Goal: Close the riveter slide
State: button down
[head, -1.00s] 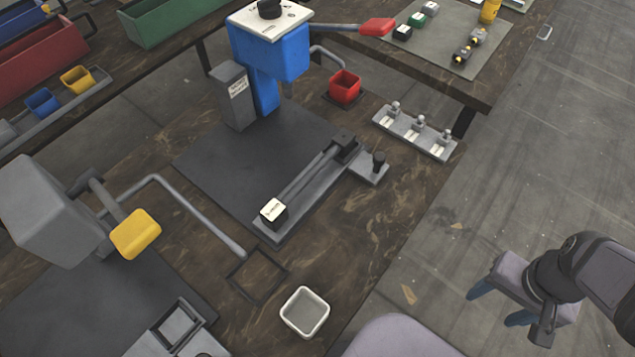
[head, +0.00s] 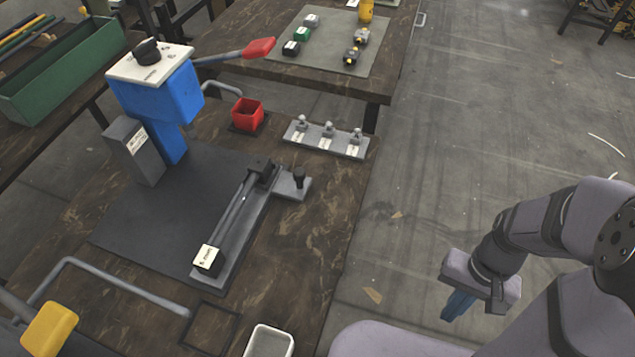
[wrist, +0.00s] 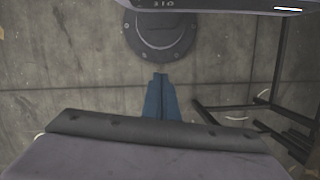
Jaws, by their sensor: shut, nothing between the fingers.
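The blue riveter (head: 165,100) stands at the back left of the dark mat, with a white top, a black knob and a red-tipped lever (head: 258,47). Its slide (head: 235,222) is a long grey rail lying on the mat's right side. A black block (head: 260,165) sits at the rail's far end, beside a small plate with a black knob (head: 299,177). A block with a white label (head: 207,260) sits at the near end. My gripper (head: 456,306) hangs over the floor, right of the table and well apart from the slide. Its blue fingers (wrist: 160,97) are together and empty.
A red bin (head: 247,114) and a grey holder with several small pegs (head: 325,139) stand near the slide's far end. A white bin (head: 268,342) is at the near edge. A yellow-handled press (head: 48,328) is at lower left. Open floor lies right of the table.

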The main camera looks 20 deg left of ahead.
jog(key=s+a+f+m+g+y+b, duration=0.1)
jog(key=a+f+m+g+y, duration=0.1)
jog(key=a+f+m+y, duration=0.25)
jog(key=w+a+r+m+y, duration=0.1)
jog(key=w+a+m+y, duration=0.25)
jog(key=a+m, duration=0.2)
jog(key=w+a+r+m+t+y, duration=0.25)
jog(key=w+a+r+y, duration=0.2)
jog(key=r, duration=0.45)
jog(key=w+a+r+m+t+y, duration=0.2)
jog(key=w+a+r+m+y, duration=0.15)
jog(key=w+r+y, duration=0.35)
jog(key=shift+h, duration=0.95)
jog(key=shift+s+a+r+p, duration=0.15)
jog(key=shift+s+a, duration=0.1)
jog(key=shift+a, duration=2)
jog(key=shift+s+a+r+p, duration=0.1)
jog(key=shift+s+a+p, duration=0.1)
jog(key=shift+a, duration=2)
jog(key=shift+s+a+r+p, duration=0.15)
jog(key=shift+s+a, duration=0.1)
jog(key=shift+a, duration=2)
jog(key=shift+a, duration=0.15)
